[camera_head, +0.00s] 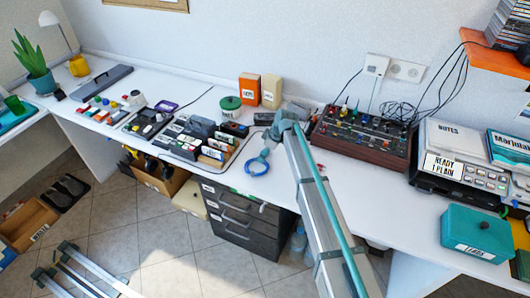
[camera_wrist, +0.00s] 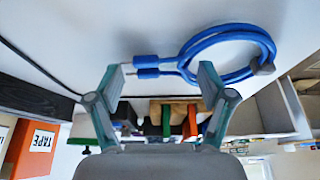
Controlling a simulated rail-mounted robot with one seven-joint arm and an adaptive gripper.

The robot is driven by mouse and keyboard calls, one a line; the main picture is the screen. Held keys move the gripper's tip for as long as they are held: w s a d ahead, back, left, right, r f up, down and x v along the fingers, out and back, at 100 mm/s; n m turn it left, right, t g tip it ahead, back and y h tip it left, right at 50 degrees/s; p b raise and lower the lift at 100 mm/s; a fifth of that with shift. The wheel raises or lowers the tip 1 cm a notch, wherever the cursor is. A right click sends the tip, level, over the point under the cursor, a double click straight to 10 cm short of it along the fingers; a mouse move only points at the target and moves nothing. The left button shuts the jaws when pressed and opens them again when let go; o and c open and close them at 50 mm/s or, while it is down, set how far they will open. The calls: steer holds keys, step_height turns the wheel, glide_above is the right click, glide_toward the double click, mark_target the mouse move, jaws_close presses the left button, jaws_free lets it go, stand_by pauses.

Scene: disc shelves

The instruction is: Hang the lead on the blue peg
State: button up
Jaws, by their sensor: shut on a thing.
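The lead (camera_head: 258,163) is a blue coiled loop with two plug ends, below my gripper (camera_head: 268,146) in the head view, over the front part of the white desk. In the wrist view the lead (camera_wrist: 210,42) spans the top middle. Its blue plug ends lie between the fingertips of my gripper (camera_wrist: 160,72), and its loop extends to the right past the right finger. My gripper is shut on the lead. I cannot make out a blue peg in either view.
A dark device with knobs and cables (camera_head: 364,134) stands right of my arm. A teal box (camera_head: 482,232) is at the desk's right. Left of my gripper are trays of small items (camera_head: 185,137), a green tin (camera_head: 230,107) and an orange box (camera_head: 250,88). Drawers (camera_head: 240,212) stand under the desk.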

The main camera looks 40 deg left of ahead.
steer(key=shift+f, duration=0.1)
steer(key=shift+f, duration=0.1)
steer(key=o, duration=1.1)
